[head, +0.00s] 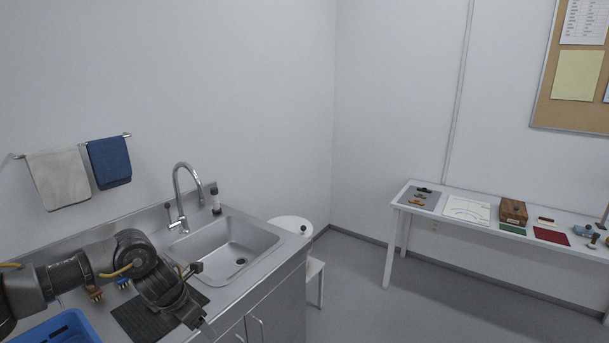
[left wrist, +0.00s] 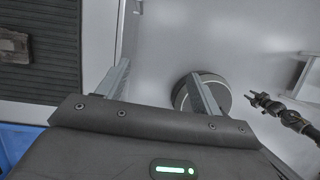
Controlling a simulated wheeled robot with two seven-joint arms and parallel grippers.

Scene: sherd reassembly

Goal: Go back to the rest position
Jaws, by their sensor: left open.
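My left gripper (head: 203,322) is at the lower left of the head view, above the counter's front edge by the dark ribbed mat (head: 146,318). In the left wrist view its two fingers (left wrist: 157,76) stand apart with nothing between them. A dark jointed arm end, which looks like my right gripper (left wrist: 264,104), shows small at the right of the left wrist view; its jaws are too small to judge. No sherd can be made out for certain; a brownish piece (left wrist: 13,46) lies on the dark mat at the left wrist view's edge.
The steel sink (head: 222,250) with a tall faucet (head: 181,190) lies right of my left arm. A blue tray (head: 50,328) sits at the lower left. A white side table (head: 402,207) with several items stands far right.

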